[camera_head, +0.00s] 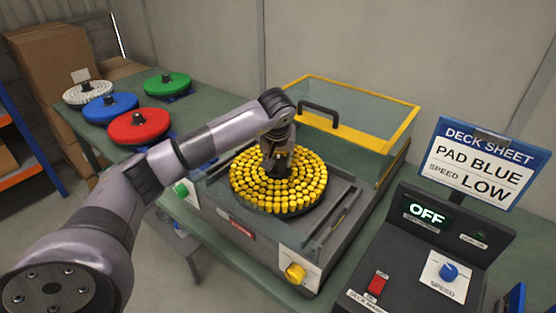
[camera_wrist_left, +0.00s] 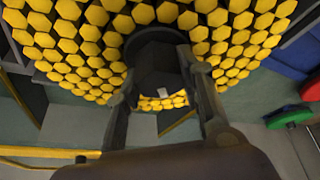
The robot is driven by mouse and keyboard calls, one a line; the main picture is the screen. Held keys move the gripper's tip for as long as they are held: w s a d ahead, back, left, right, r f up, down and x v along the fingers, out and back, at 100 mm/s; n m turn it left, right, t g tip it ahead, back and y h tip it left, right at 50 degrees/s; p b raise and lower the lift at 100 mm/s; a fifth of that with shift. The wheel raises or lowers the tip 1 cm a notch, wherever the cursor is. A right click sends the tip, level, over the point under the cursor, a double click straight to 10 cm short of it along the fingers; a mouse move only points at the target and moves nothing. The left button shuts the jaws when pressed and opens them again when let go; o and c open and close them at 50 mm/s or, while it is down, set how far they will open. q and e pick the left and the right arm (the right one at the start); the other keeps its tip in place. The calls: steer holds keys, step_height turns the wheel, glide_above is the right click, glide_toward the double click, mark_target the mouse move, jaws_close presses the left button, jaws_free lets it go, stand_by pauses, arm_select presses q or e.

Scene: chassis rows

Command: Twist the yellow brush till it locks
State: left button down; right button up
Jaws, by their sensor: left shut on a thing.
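The yellow brush (camera_head: 259,187) is a round disc of yellow tufts, lying flat on the grey machine (camera_head: 330,240) in the head view. Its tufts also fill the top of the left wrist view (camera_wrist_left: 75,45). My left gripper (camera_head: 279,163) reaches down onto the brush's middle and is shut on its dark central hub. In the left wrist view the fingers of my left gripper (camera_wrist_left: 165,90) stand on either side of the dark hub (camera_wrist_left: 155,60). Whether the brush is locked underneath is hidden. My right gripper is not in view.
White, blue (camera_head: 108,108), red (camera_head: 139,126) and green (camera_head: 168,84) discs lie on the green bench at left. A clear, yellow-edged guard (camera_head: 375,143) stands behind the brush. The control box (camera_head: 425,265) at right shows OFF. A sign (camera_head: 488,162) reads "PAD BLUE, SPEED LOW".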

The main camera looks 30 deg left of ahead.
arm_select(q)
steer(key=shift+s+f, duration=0.1)
steer(key=shift+m+h+b, duration=0.3)
steer(key=shift+m+h, duration=0.2)
steer(key=shift+m, duration=0.7)
steer(key=m+h, duration=0.1)
steer(key=m, duration=0.1)
steer(key=m+h, duration=0.1)
steer(key=m, duration=0.2)
steer(key=shift+m+b, duration=0.3)
steer(key=c, duration=1)
jaws_free()
